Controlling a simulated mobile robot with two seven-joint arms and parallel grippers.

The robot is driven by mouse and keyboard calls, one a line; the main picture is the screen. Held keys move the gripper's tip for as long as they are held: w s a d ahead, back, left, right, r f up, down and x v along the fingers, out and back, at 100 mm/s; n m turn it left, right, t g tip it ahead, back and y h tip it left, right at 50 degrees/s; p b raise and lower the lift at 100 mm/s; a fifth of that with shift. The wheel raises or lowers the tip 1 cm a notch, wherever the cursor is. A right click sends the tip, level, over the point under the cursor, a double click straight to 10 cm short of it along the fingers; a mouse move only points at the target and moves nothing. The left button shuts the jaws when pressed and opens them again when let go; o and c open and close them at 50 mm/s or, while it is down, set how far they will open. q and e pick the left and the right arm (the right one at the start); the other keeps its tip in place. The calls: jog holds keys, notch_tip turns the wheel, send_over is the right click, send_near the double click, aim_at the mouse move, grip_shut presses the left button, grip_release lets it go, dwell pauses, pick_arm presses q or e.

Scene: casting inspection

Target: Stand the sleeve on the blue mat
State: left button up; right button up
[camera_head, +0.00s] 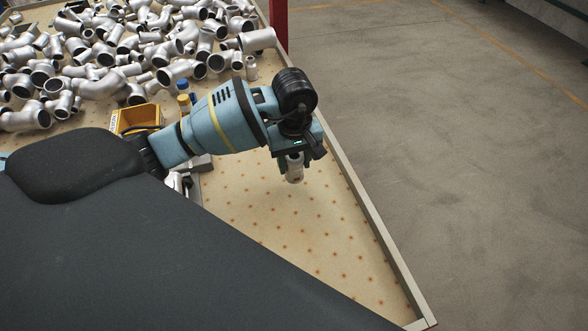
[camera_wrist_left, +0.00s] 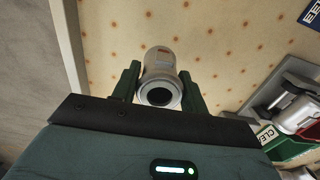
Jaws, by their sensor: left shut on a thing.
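A silvery metal sleeve (camera_head: 295,170) is held by my left gripper (camera_head: 289,160) over the dotted table, near its right edge. In the left wrist view the sleeve (camera_wrist_left: 160,62) sits between the two green fingers of the left gripper (camera_wrist_left: 160,84), with its round dark bore facing the camera. The gripper is shut on it. In the head view the sleeve looks roughly upright; its height above the table is hard to judge. My right gripper is not in view.
Many metal pipe fittings (camera_head: 172,72) are heaped at the back left of the table. A yellow bin (camera_head: 137,117) stands beside small capped bottles (camera_head: 183,103). The raised table edge (camera_head: 371,226) runs down the right. A green bin (camera_wrist_left: 290,147) shows in the wrist view. Dotted table (camera_head: 318,240) in front is bare.

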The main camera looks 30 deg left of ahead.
aim_at(294, 171)
pick_arm(q)
jog(key=shift+f, duration=1.65)
jog(key=shift+f, duration=0.2)
jog(key=o, duration=1.2)
jog(key=shift+o, duration=0.2)
notch_tip(294, 171, up, 12)
jog(key=shift+s+r, duration=0.1)
jog(key=shift+r, duration=0.05)
jog(key=shift+o, duration=0.4)
jog(key=shift+d, duration=0.1)
